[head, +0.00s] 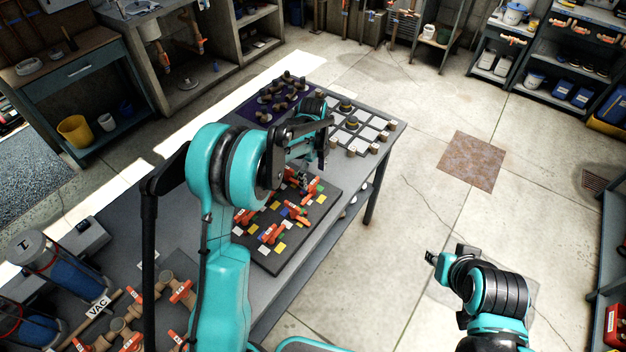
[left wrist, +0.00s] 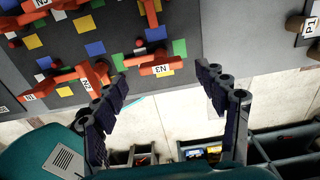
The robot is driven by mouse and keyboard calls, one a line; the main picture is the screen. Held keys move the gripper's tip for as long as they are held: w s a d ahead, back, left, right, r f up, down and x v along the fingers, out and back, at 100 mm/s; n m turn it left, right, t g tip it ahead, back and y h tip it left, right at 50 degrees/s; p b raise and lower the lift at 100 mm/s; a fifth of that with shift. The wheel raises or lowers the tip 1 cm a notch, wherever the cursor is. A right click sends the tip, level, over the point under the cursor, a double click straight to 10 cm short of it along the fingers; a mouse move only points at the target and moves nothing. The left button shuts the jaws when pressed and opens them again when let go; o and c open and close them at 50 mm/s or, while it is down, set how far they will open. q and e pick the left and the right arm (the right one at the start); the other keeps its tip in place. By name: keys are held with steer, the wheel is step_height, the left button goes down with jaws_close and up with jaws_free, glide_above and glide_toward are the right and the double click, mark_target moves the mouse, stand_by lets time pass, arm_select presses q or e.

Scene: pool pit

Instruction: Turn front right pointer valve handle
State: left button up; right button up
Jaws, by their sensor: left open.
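A dark board (head: 262,255) with colored squares and several orange pointer valve handles (head: 297,214) lies on the grey table. In the left wrist view, one orange handle (left wrist: 150,68), with a white label that seems to read N3, sits near the board's edge, between and slightly beyond my fingertips. Other orange handles (left wrist: 62,80) are to its left. My left gripper (left wrist: 162,82) is open and empty, fingers apart on both sides of that handle, with no clear contact. In the head view my left arm hides part of the board. My right gripper (head: 436,258) is low at right, over the floor, its jaws unclear.
A purple panel (head: 245,112) and a grid panel (head: 378,133) with knobs stand at the table's far end. Pipes with orange handles (head: 180,290) and blue canisters (head: 48,262) fill the near left.

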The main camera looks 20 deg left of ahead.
mark_target(313, 182)
arm_select(q)
step_height(313, 182, down, 3)
steer(key=shift+w+r, duration=0.1)
steer(key=shift+r, duration=0.05)
steer(key=shift+f, duration=0.35)
steer(key=c, duration=1.1)
steer(key=shift+c, duration=0.2)
steer(key=shift+n+b, duration=0.3)
steer(key=shift+b, duration=0.05)
